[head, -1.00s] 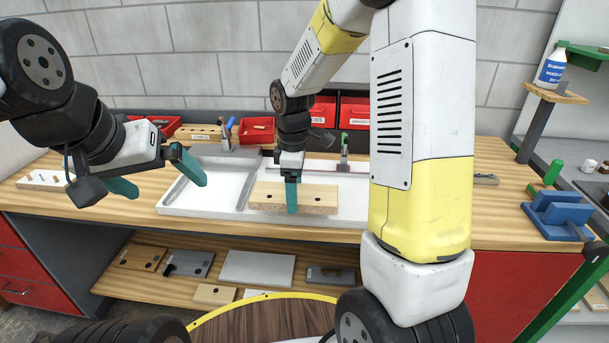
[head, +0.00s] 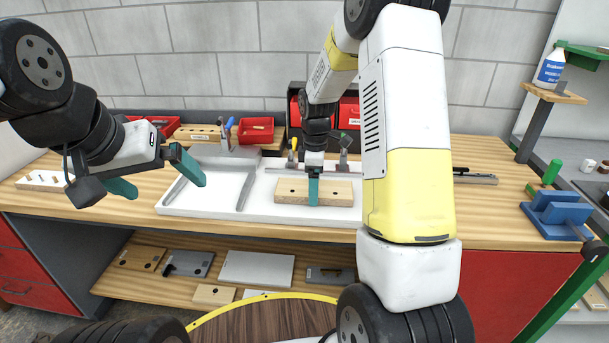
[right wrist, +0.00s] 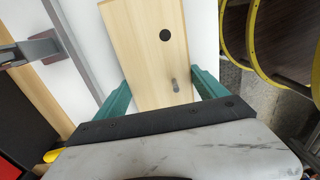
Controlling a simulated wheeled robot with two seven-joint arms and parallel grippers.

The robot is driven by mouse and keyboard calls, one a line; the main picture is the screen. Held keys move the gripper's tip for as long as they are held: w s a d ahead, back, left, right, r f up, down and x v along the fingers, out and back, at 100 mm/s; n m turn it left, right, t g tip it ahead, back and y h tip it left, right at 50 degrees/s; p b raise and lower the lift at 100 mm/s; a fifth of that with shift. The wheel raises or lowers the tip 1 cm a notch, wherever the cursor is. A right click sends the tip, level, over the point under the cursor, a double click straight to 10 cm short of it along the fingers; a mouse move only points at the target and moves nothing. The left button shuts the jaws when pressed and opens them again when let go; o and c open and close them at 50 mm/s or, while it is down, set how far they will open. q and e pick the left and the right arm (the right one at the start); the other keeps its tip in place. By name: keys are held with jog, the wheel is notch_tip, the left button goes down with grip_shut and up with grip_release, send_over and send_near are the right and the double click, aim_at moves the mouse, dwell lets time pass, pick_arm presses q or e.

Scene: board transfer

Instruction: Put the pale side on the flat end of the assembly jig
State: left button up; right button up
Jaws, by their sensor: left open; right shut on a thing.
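The pale side (head: 334,192), a light wooden board with dark holes, is over the right part of a long white tray-like fixture (head: 215,172), seemingly the assembly jig. My right gripper (head: 313,198) is shut on the board across its width, pointing down. In the right wrist view, the board (right wrist: 150,45) lies between the teal fingers (right wrist: 160,98), with one dark hole and a small grey peg-like spot showing. I cannot tell whether the board touches the fixture. My left gripper (head: 170,188) is open and empty, in front of the fixture's left end.
A grey divider bar (head: 245,192) crosses the fixture left of the board. Clamps (head: 344,160) stand behind it. Red bins (head: 256,130) line the bench back. A blue holder (head: 556,214) stands right. My right arm hides the fixture's right end.

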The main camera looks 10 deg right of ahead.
jog(key=o, duration=1.7)
jog(key=shift+f, duration=0.1)
jog(key=s+r+m+t, duration=0.15)
jog(key=s+r, duration=0.25)
jog(key=r, duration=1.3)
jog(key=s+r+m+t, duration=0.1)
jog(key=s+r+m, duration=0.1)
jog(key=s+m, duration=0.2)
jog(key=s+a+r+m+t+y, duration=0.1)
jog(key=s+m, duration=0.3)
jog(key=s, duration=0.5)
jog(key=s+a+r+m+t+y, duration=0.1)
jog(key=s+r+m+t, duration=0.1)
jog(key=s+m, duration=0.2)
jog(key=shift+s+a+r+m+t, duration=0.1)
jog(key=shift+s+r+m+t, duration=0.1)
jog(key=shift+s, duration=0.65)
jog(key=shift+s+r+m+t, duration=0.1)
jog(key=shift+s+m+t, duration=0.05)
jog(key=shift+s, duration=0.65)
